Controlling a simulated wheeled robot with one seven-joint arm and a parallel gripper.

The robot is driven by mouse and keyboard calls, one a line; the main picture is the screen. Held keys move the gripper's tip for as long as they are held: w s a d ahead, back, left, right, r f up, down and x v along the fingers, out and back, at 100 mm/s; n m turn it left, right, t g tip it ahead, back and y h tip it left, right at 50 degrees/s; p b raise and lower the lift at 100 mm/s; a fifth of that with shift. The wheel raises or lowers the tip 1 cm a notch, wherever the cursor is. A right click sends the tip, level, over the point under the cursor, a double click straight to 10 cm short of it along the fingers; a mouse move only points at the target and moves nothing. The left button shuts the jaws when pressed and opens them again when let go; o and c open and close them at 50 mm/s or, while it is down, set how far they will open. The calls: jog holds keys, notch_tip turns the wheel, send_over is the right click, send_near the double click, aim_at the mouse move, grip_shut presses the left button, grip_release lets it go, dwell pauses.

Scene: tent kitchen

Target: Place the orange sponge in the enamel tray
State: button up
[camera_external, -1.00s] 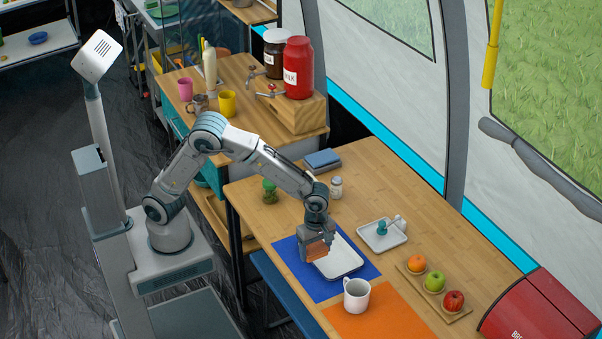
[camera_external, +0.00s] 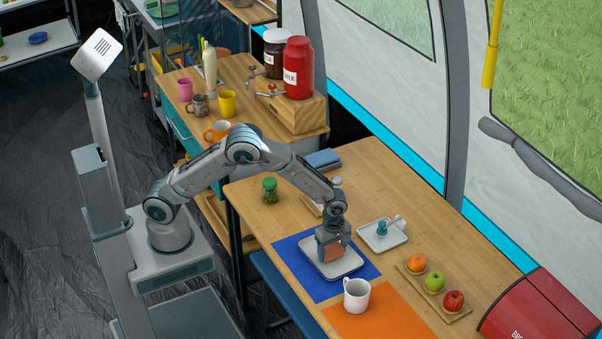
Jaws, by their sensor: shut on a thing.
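The orange sponge (camera_external: 333,253) is held between the fingers of my gripper (camera_external: 333,250), which points downward. The white enamel tray (camera_external: 313,259) lies on the blue mat on the wooden table. My gripper and the sponge are over the tray, within its outline in this view. I cannot tell whether the sponge touches the tray floor. The gripper hides part of the tray's middle and far side.
A white mug (camera_external: 356,295) stands close in front of the tray by the orange mat (camera_external: 392,318). A small white tray (camera_external: 383,236) with a teal object lies to the right. A green-lidded jar (camera_external: 270,190) stands behind left. A fruit board (camera_external: 455,313) lies front right.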

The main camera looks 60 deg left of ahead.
aim_at(332, 249)
jog(key=shift+f, duration=0.25)
jog(key=shift+f, duration=0.1)
jog(key=o, duration=0.9)
jog(key=shift+o, duration=0.2)
notch_tip(332, 249, up, 12)
jog(key=s+a+r+m, duration=0.35)
jog(key=a+r, duration=0.35)
jog(key=a, duration=0.3)
jog(key=s+a+r+m+t, duration=0.1)
jog(key=s+a+r+m, duration=0.1)
jog(key=s+a+m, duration=0.5)
jog(key=s+a+r+m+t, duration=0.1)
jog(key=s+a+r+m, duration=0.1)
jog(key=s+a+m, duration=0.5)
jog(key=s+a, duration=0.4)
jog(key=s, duration=0.1)
jog(key=shift+r+m+t, duration=0.2)
jog(key=shift+m+t, duration=0.1)
jog(key=shift+m, duration=0.05)
